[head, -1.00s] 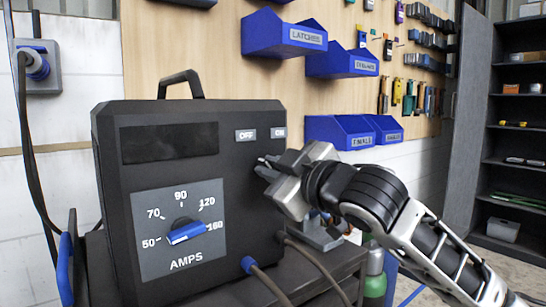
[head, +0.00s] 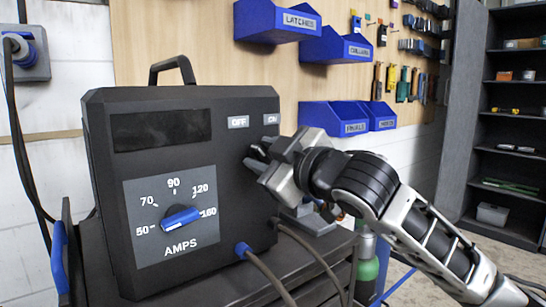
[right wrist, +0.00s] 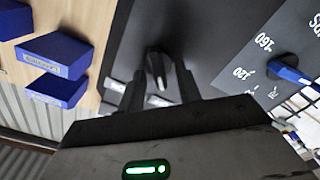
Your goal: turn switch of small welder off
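The small welder (head: 98,180) is a black box with a carry handle, standing at the left in the head view. Its upper right front has an OFF label (head: 238,122) and an ON label (head: 270,119). My right gripper (head: 257,160) is at the panel just below these labels and hides the switch in the head view. In the right wrist view, the black switch lever (right wrist: 157,70) shows between the two spread fingers of my right gripper (right wrist: 160,92). I cannot tell whether a finger touches it. My left gripper is out of view.
A blue AMPS knob (head: 181,218) sits lower on the welder's front. Cables (head: 268,276) leave its lower right. The welder stands on a dark cart (head: 312,255). Blue bins (head: 335,118) hang on a pegboard behind, and dark shelves (head: 508,155) stand at the right.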

